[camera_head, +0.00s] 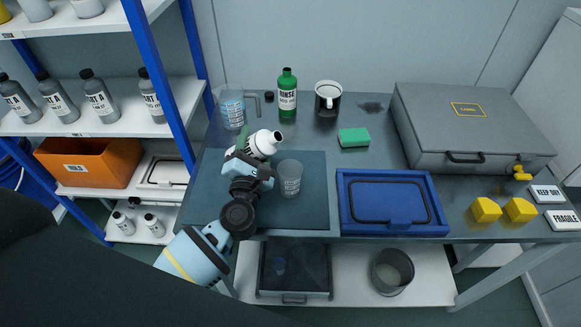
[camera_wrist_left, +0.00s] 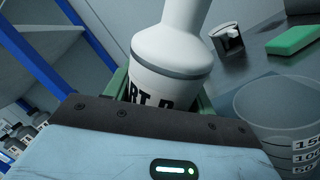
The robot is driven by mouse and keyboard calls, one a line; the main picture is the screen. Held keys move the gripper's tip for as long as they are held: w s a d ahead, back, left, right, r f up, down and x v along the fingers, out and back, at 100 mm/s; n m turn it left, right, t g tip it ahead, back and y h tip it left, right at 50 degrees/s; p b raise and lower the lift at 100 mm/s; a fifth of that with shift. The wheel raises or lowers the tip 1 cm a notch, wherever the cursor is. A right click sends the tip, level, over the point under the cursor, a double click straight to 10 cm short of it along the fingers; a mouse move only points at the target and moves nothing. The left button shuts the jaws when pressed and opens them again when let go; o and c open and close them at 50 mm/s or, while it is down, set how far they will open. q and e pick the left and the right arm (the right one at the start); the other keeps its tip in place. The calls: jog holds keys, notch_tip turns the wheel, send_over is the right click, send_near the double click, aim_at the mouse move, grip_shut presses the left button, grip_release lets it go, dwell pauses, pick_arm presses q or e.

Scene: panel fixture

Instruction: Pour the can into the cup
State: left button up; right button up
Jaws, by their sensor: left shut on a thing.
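The can is a white bottle (camera_head: 265,143) with a narrow neck and dark lettering. My left gripper (camera_head: 249,152) is shut on it and holds it tilted, its neck leaning toward the right. The bottle (camera_wrist_left: 176,60) fills the middle of the left wrist view, between the green finger pads. The cup is a clear graduated beaker (camera_head: 290,181) standing upright on the dark mat (camera_head: 308,215), right of and nearer than the bottle. The cup (camera_wrist_left: 278,125) also shows at the right of the left wrist view. The bottle's mouth is apart from the cup. My right gripper is not in view.
A clear pitcher (camera_head: 232,112), a green bottle (camera_head: 288,95) and a dark mug (camera_head: 328,100) stand behind. A green sponge (camera_head: 354,138), blue tray (camera_head: 391,229) and grey case (camera_head: 468,120) lie to the right. A shelf with bottles stands left.

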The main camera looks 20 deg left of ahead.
pick_arm(q)
jog(key=shift+a+f+m+b, duration=0.1)
jog(key=shift+f+m+b, duration=0.2)
jog(key=shift+f+b, duration=0.1)
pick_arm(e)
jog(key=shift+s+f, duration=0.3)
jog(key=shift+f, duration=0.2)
pick_arm(q)
jog(key=shift+a+f, duration=0.1)
jog(key=shift+f, duration=0.25)
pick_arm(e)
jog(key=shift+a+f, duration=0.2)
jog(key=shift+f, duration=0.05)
pick_arm(q)
jog(key=shift+a+f+m+b, duration=0.1)
jog(key=shift+f+m+b, duration=0.5)
jog(key=shift+f+b, duration=0.15)
jog(key=shift+r, duration=0.35)
jog(key=shift+f, duration=0.1)
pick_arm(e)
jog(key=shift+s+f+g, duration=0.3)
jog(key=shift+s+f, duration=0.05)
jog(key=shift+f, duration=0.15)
pick_arm(q)
jog(key=shift+m+t+h, duration=0.3)
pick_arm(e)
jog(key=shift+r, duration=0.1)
